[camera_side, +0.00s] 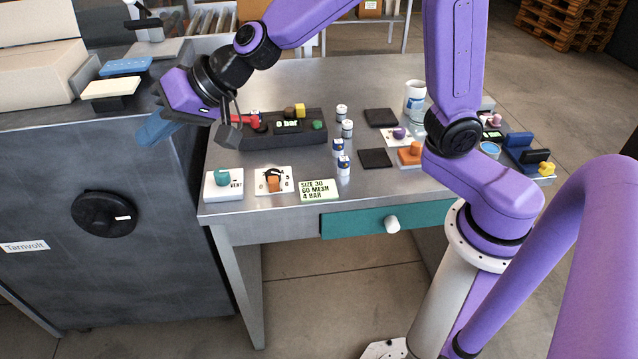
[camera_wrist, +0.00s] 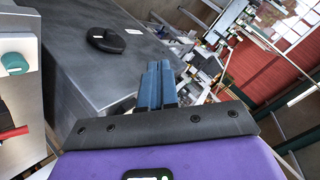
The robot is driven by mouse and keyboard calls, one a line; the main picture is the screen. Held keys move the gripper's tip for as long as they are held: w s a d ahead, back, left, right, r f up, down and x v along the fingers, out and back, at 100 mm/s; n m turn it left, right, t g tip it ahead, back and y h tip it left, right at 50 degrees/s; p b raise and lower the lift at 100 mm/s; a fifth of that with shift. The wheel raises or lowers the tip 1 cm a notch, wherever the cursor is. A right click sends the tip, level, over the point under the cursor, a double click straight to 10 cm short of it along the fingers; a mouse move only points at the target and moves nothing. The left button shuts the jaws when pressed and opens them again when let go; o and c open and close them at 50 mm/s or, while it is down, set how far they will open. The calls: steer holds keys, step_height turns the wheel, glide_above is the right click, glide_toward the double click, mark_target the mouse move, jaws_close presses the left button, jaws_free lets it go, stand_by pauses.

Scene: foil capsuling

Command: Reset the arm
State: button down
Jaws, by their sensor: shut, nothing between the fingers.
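My gripper (camera_side: 146,138) is shut and empty. In the side view its blue fingers point down and left, in front of the dark grey cabinet and left of the steel table (camera_side: 262,88). In the wrist view the two blue fingers of my gripper (camera_wrist: 158,66) lie side by side with nothing between them. Whether the fingertips touch the cabinet (camera_side: 60,185) cannot be told. My purple arm arches over the table from the right.
A black control block (camera_side: 285,141) with a red lever stands beside my wrist. A black round knob (camera_side: 105,213) juts from the cabinet front. A teal drawer (camera_side: 352,224) is under the table.

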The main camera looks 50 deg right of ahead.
steer(key=s+d+f+n+g+h, duration=0.1)
steer(key=s+d+f+n+g, duration=0.2)
steer(key=s, duration=0.6)
steer(key=s+d+f+n+g, duration=0.1)
steer(key=s+d+n+g, duration=0.3)
steer(key=s, duration=0.5)
steer(key=s+d+f+n+h, duration=0.2)
steer(key=s+d, duration=0.3)
steer(key=d, duration=0.3)
steer(key=s+d+f+n+h, duration=0.3)
steer(key=s+d, duration=0.3)
steer(key=d, duration=0.3)
steer(key=shift+s+d+n+g+h, duration=0.2)
steer(key=shift+n+g+h, duration=0.2)
steer(key=shift+n+h, duration=0.35)
